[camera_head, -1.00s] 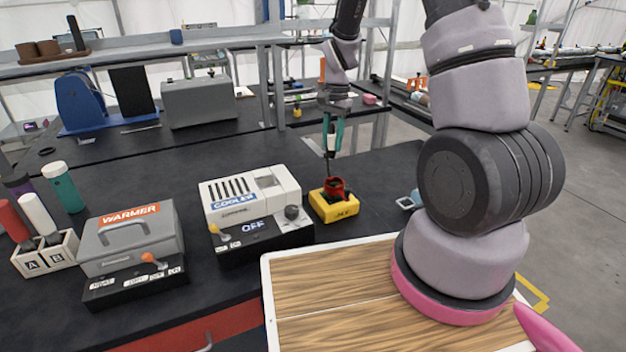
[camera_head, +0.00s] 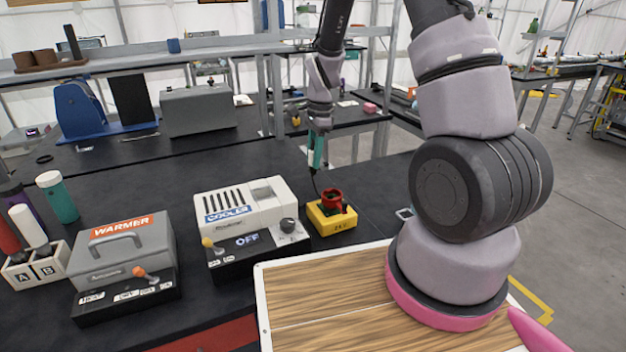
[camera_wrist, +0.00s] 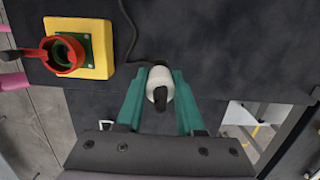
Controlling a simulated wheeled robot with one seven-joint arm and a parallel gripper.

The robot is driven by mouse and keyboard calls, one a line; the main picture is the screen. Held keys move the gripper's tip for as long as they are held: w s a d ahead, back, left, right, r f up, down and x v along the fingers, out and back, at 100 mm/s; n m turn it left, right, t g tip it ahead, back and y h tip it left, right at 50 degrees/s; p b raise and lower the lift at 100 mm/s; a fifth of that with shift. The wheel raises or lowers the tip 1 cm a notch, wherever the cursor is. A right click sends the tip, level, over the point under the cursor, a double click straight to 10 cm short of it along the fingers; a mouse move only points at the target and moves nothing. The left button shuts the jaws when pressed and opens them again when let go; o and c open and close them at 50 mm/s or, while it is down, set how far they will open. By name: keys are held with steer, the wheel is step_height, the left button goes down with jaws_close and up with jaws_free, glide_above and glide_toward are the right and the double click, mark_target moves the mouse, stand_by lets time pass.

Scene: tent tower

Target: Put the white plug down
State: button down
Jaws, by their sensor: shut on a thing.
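My gripper (camera_head: 315,153) hangs over the black bench behind the yellow socket box, its teal fingers pointing down. In the wrist view my gripper (camera_wrist: 160,92) is shut on the white plug (camera_wrist: 159,84), which has a dark end facing the camera. The box (camera_head: 331,221) has a red ring-shaped cover (camera_wrist: 62,54) standing open around a green and dark socket. The plug is apart from the box. In the head view the fingers mostly hide the plug.
A cooler (camera_head: 245,215) marked OFF stands left of the yellow box, and a warmer (camera_head: 122,255) stands further left. Bare black bench (camera_head: 270,160) lies behind the cooler.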

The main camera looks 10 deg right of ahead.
mark_target(313, 174)
steer(key=shift+f, duration=2.95)
steer(key=shift+f, duration=0.1)
steer(key=c, duration=0.5)
jaws_free()
steer(key=shift+c, duration=0.2)
